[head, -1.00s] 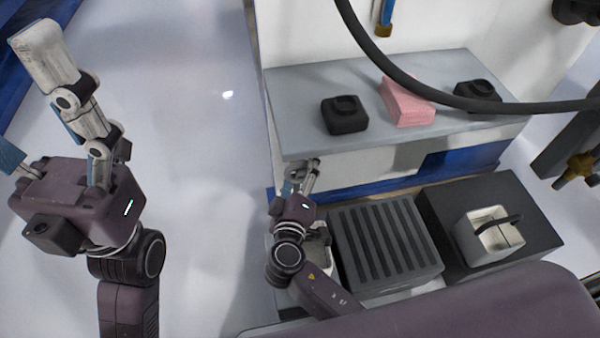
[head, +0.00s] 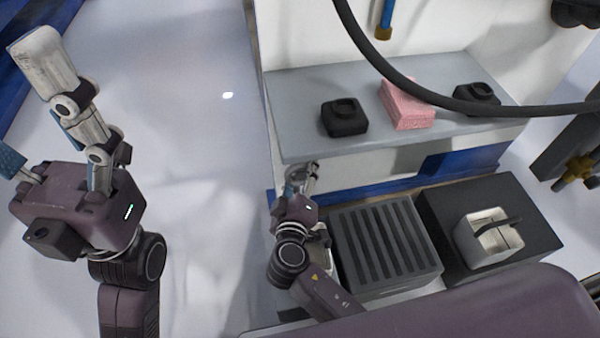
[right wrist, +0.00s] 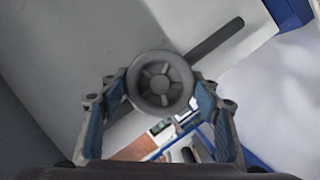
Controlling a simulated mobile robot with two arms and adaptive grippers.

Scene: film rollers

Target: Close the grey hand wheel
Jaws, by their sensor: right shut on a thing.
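The grey hand wheel (right wrist: 160,82) is a round, spoked wheel in the middle of the right wrist view, in front of a pale surface. My right gripper (right wrist: 162,98) has its blue-padded fingers on either side of the wheel's rim and is shut on it. In the head view the right gripper (head: 302,176) is at the front left corner of the grey shelf, and the wheel is mostly hidden there. My left gripper (head: 28,105) is at the far left with its fingers spread wide; one finger is partly cut off by the frame edge. Nothing shows between its fingers.
The grey shelf (head: 290,98) holds two black objects (head: 344,118) (head: 477,94) and a pink block (head: 407,104). Below are a dark slatted box (head: 385,248) and a white basket with a black handle (head: 489,240). A black hose (head: 420,92) crosses above the shelf. The floor at left is clear.

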